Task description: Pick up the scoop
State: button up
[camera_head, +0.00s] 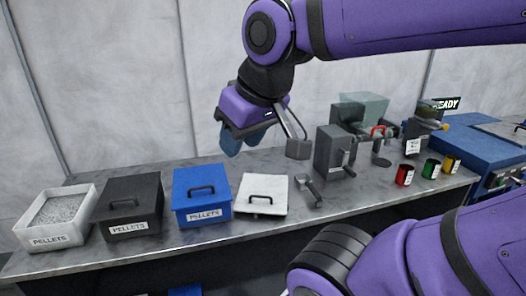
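A small grey metal tool that looks like the scoop (310,190) lies on the bench, between the white lidded box and the grey machine. My gripper (243,143) hangs above the back of the bench, up and to the left of this tool and apart from it. Its blue-grey fingers point down, and their gap is not clear from this angle. A slim bar with a grey block (299,149) at its lower end shows just right of my gripper. I cannot tell whether it is fixed to the gripper.
The bench (265,228) holds an open white pellet bin (52,240), a black box (130,190), a blue box (202,181) and a white lidded box (276,187). A grey machine (331,148) stands right of the tool. Red, green and yellow cans (405,175) stand farther right.

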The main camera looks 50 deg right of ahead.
aim_at(302, 181)
jog(key=z, duration=1.45)
jog(key=u, duration=0.35)
jog(key=l+u, duration=0.45)
jog(key=k+l+u, duration=0.15)
jog(key=u, duration=0.3)
jog(key=k+l+u, duration=0.15)
jog(key=l+u, duration=0.25)
jog(key=k+l+u, duration=0.25)
jog(key=k+l, duration=0.7)
